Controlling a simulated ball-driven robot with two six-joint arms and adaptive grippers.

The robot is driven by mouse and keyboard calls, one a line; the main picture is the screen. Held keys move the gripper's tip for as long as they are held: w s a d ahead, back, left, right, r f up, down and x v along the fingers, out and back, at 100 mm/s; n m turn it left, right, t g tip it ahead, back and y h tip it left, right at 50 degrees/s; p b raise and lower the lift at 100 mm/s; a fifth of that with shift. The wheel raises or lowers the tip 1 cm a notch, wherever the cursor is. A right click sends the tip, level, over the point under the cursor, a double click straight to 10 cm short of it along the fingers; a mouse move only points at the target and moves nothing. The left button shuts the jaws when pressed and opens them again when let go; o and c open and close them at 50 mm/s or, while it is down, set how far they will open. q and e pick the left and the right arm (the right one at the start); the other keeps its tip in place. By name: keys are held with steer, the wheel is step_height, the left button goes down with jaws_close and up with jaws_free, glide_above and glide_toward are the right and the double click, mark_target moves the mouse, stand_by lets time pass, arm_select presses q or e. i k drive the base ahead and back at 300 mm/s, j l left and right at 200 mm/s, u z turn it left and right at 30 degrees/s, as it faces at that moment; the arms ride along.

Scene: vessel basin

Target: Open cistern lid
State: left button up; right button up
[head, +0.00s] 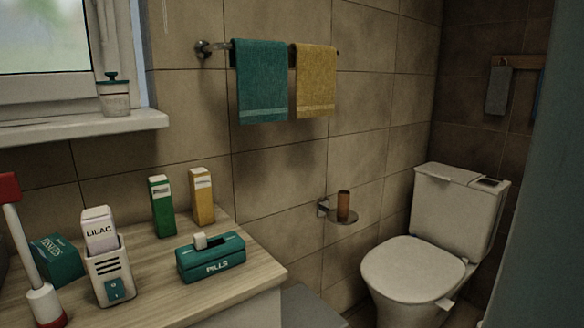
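The white toilet cistern (452,215) stands against the tiled wall at the right of the head view. Its lid (452,175) lies flat on top and looks closed. A small dark-framed panel sits on the lid's right end. The toilet seat cover (413,268) below it is down. Neither of my grippers shows in the view. The cistern is some way off, beyond the counter.
A wall holder with a brown cup (343,205) is left of the cistern. A grey-green surface (545,200) blocks the right edge.

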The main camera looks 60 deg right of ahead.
mark_target(437, 170)
steer(key=z, duration=2.8)
steer(key=i+u, duration=0.2)
steer(key=u, duration=0.2)
steer(key=i+l+u, duration=0.15)
steer(key=u, duration=0.25)
